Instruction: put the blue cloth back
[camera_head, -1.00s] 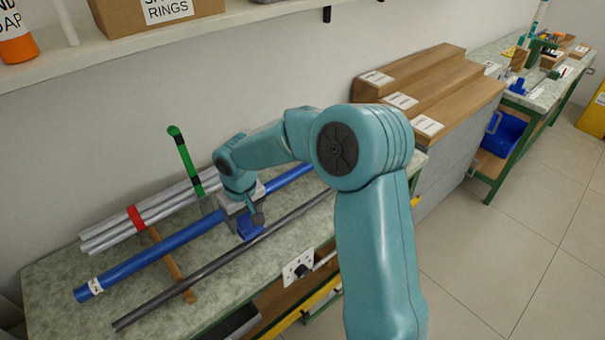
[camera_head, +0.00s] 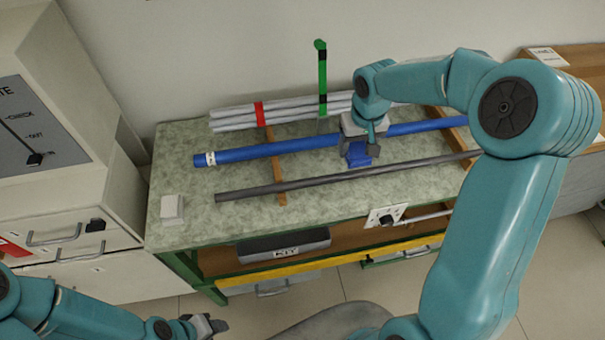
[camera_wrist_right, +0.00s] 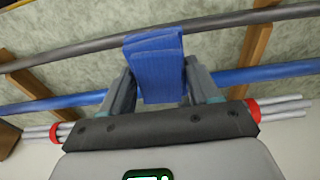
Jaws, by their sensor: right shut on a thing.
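The blue cloth (camera_head: 357,156) is a small folded piece of fabric. It is held between the fingers of my right gripper (camera_head: 362,150), above the bench between the blue rod (camera_head: 262,150) and the dark grey rod (camera_head: 290,184). In the right wrist view, the cloth (camera_wrist_right: 157,65) stands up between the two fingers of the right gripper (camera_wrist_right: 157,88) and overlaps both rods. Whether the cloth touches a rod or the bench I cannot tell. My left gripper (camera_head: 208,326) is at the bottom left, away from the bench, and its jaws are unclear.
Several silver rods with a red band (camera_head: 232,119) lie at the back by a green upright (camera_head: 322,80). Wooden supports (camera_head: 275,178) lie under the rods. A cabinet (camera_head: 70,215) stands left.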

